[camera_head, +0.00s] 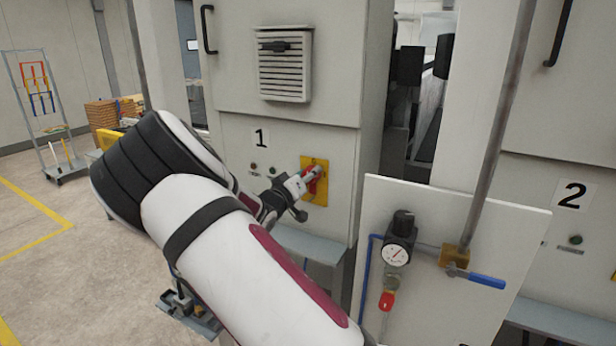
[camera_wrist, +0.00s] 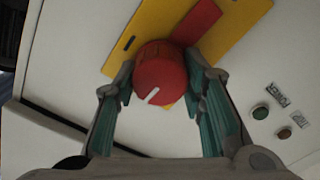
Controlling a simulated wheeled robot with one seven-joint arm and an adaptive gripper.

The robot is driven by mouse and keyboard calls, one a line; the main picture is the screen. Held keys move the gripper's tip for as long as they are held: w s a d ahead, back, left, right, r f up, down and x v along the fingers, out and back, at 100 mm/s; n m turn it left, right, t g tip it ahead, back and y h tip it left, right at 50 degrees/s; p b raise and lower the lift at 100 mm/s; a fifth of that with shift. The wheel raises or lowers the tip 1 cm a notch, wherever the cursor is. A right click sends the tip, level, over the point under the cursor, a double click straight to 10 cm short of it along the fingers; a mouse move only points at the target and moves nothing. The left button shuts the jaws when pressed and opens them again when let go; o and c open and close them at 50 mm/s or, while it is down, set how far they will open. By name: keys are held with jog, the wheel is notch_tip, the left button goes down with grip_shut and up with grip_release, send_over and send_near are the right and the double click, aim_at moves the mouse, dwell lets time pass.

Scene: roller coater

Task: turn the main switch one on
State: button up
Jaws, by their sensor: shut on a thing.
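The main switch one is a red rotary knob with a white mark, on a yellow plate on the cabinet labelled 1. In the wrist view the red knob (camera_wrist: 160,76) sits between my two fingers, and its white mark runs diagonally in the picture. The yellow plate (camera_head: 320,165) shows in the head view, partly covered by my gripper (camera_head: 308,180). My gripper also shows in the wrist view (camera_wrist: 160,95), its green-padded fingers closed on both sides of the knob. A red part (camera_wrist: 197,22) lies on the plate behind the knob.
A green button (camera_wrist: 260,112) and a red button (camera_wrist: 284,133) are beside the plate. A panel with a pressure gauge (camera_head: 396,254) and a blue-handled valve (camera_head: 486,281) stands to the right. A second cabinet, labelled 2 (camera_head: 572,195), is at far right.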

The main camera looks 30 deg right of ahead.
jog(key=shift+m, duration=0.3)
jog(key=m, duration=0.3)
jog(key=shift+m+b, duration=0.35)
jog(key=shift+m, duration=0.05)
jog(key=m, duration=0.4)
jog(key=shift+s+d+m+b, duration=0.1)
jog(key=shift+m+b, duration=0.2)
jog(key=shift+b, duration=0.05)
jog(key=m+b, duration=0.1)
jog(key=m, duration=0.3)
jog(key=shift+s+m+b, duration=0.1)
jog(key=shift+m+b, duration=0.45)
jog(key=shift+m, duration=1.65)
jog(key=shift+f+m, duration=0.1)
jog(key=shift+m, duration=0.2)
jog(key=o, duration=1.1)
jog(key=shift+o, duration=0.2)
